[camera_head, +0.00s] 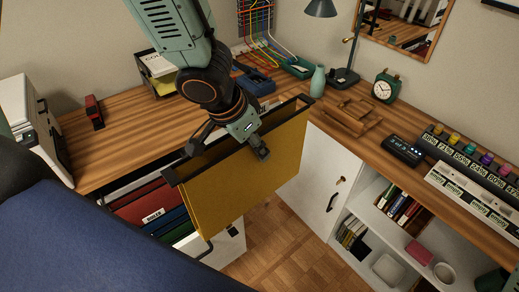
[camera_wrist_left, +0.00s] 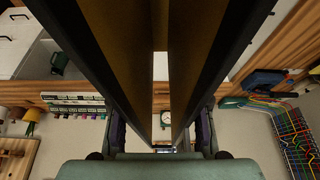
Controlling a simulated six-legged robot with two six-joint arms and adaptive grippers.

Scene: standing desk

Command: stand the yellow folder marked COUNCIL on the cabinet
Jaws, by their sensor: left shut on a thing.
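The yellow folder (camera_head: 250,172) hangs upright from dark top rails, in the air beside the open drawer. No COUNCIL marking is readable on its visible face. My left gripper (camera_head: 228,142) is shut on its top edge. In the left wrist view the folder (camera_wrist_left: 130,45) fills the upper middle as two dark-edged panels, between my gripper's fingers (camera_wrist_left: 160,135). A white cabinet (camera_head: 318,180) with a door stands under the wooden top at the right. My right gripper is not in view.
An open drawer (camera_head: 228,246) holds several coloured folders, including a red one (camera_head: 145,205). On the wooden top (camera_head: 130,135) are a red stapler-like object (camera_head: 94,112), a paper tray, a green vase (camera_head: 318,82), a lamp and a clock (camera_head: 386,86). Bare wood lies at back left.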

